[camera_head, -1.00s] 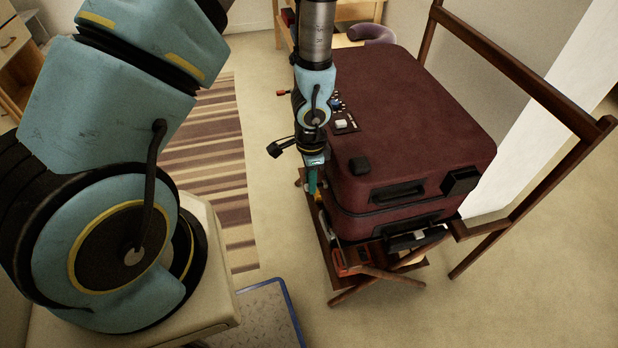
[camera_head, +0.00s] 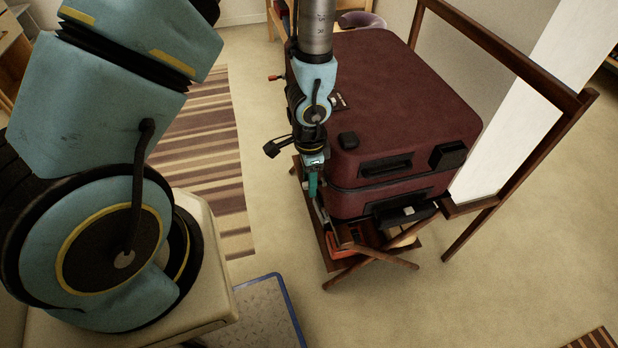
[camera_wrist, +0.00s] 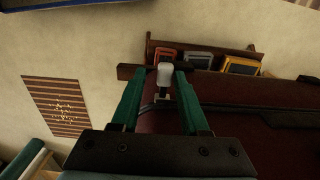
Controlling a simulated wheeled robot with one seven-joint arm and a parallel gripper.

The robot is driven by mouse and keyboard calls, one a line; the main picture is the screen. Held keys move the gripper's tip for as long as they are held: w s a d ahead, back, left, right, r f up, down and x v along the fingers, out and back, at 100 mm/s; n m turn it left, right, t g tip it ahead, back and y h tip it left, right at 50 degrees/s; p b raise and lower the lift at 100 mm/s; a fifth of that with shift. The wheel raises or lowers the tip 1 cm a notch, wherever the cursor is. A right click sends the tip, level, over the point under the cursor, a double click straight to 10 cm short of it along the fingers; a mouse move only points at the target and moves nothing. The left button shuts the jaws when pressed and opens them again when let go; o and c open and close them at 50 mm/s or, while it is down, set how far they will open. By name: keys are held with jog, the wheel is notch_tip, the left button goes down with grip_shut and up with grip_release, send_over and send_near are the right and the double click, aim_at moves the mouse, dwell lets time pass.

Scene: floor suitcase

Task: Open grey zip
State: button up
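The dark red suitcase (camera_head: 405,95) lies flat and closed on a wooden folding rack. It also shows in the wrist view (camera_wrist: 250,115). My gripper (camera_head: 312,186) points down beside the suitcase's left side, close to its near corner. In the wrist view its two green fingers (camera_wrist: 161,72) stand apart, one on each side of a small pale grey piece that looks like the grey zip pull (camera_wrist: 164,74). Gaps seem to show beside the pull, and I see no clear contact.
The rack's shelf (camera_head: 345,262) holds several objects under the suitcase. A tall wooden rack frame (camera_head: 500,65) stands at the right. A striped rug (camera_head: 205,150) lies at the left. A blue-edged mat (camera_head: 265,315) lies in front.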

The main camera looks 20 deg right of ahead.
jog(key=shift+o, duration=0.6)
jog(key=shift+w, duration=0.1)
jog(key=shift+r, duration=0.3)
notch_tip(320, 180, up, 10)
jog(key=p, duration=0.1)
jog(key=shift+r+p, duration=0.15)
jog(key=shift+p, duration=0.2)
jog(key=w+a+r+n, duration=0.3)
jog(key=a+r+n, duration=0.2)
jog(key=a, duration=0.3)
jog(key=w+a+r+n+t, duration=0.1)
jog(key=w+a+r+n, duration=0.1)
jog(key=a+r+n, duration=0.3)
jog(key=w+a+r+n, duration=0.3)
jog(key=a+r+n, duration=0.3)
jog(key=a, duration=0.6)
jog(key=shift+w+n+t, duration=0.3)
jog(key=shift+n, duration=0.9)
jog(key=shift+r, duration=0.1)
